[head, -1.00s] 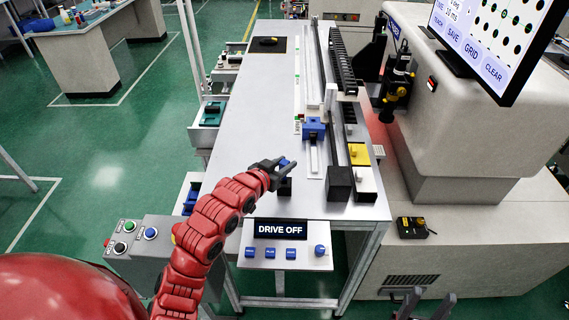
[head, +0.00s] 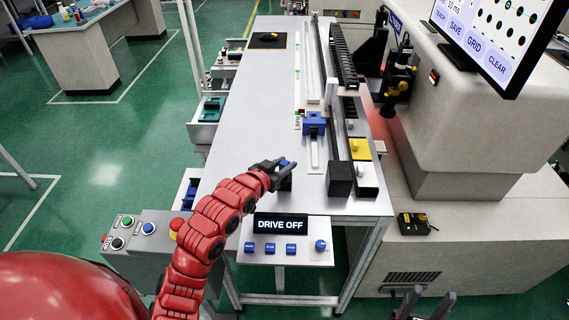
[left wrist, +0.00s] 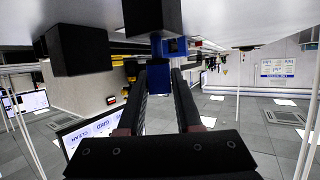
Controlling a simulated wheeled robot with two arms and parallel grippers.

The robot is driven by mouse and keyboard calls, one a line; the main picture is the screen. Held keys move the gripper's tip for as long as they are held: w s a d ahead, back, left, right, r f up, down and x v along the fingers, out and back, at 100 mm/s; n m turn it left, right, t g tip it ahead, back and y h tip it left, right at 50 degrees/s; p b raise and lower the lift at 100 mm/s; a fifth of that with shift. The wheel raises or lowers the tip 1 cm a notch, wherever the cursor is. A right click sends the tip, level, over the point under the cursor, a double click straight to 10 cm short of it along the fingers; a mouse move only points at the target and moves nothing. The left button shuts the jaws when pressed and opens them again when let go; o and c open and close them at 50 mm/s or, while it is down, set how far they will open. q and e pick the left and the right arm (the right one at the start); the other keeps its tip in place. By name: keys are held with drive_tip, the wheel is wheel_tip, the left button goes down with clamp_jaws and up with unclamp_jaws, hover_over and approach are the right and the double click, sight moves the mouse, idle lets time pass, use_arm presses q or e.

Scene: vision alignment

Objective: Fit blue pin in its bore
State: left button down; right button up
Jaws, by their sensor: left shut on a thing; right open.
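My left gripper (head: 280,168) is shut on the blue pin (head: 285,162), above the near end of the bench. The left wrist view, upside down, shows the blue pin (left wrist: 158,76) between the two fingers (left wrist: 158,95). A black block (head: 285,184) is directly below the pin, and the pin's narrow end meets it in the wrist view (left wrist: 152,14). I cannot tell how deep the pin sits in the block. A blue block (head: 314,124) sits on a rail further back. My right gripper (head: 425,304) is open and empty at the bottom edge. I cannot make out the bore.
A black cube (head: 340,180) stands right of the gripper, beside a row of grey, yellow and white blocks (head: 359,149). A "DRIVE OFF" panel (head: 281,227) is at the bench front.

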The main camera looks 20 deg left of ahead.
use_arm(q)
drive_tip(key=shift+f+b, duration=0.45)
drive_tip(key=shift+f, duration=0.25)
drive_tip(key=c, duration=0.5)
unclamp_jaws()
drive_tip(key=shift+s, duration=0.1)
drive_tip(key=shift+s+a+r, duration=0.1)
drive_tip(key=shift+s, duration=0.1)
drive_tip(key=b+v, duration=0.1)
drive_tip(key=v, duration=0.3)
drive_tip(key=shift+a, duration=0.1)
drive_tip(key=shift+s+a+r+p, duration=0.25)
drive_tip(key=shift+s+r+p, duration=0.35)
drive_tip(key=shift+s, duration=0.45)
drive_tip(key=p, duration=1.2)
approach(281, 168)
drive_tip(key=v, duration=0.6)
drive_tip(key=shift+s+d+f, duration=0.1)
drive_tip(key=shift+d+f, duration=0.05)
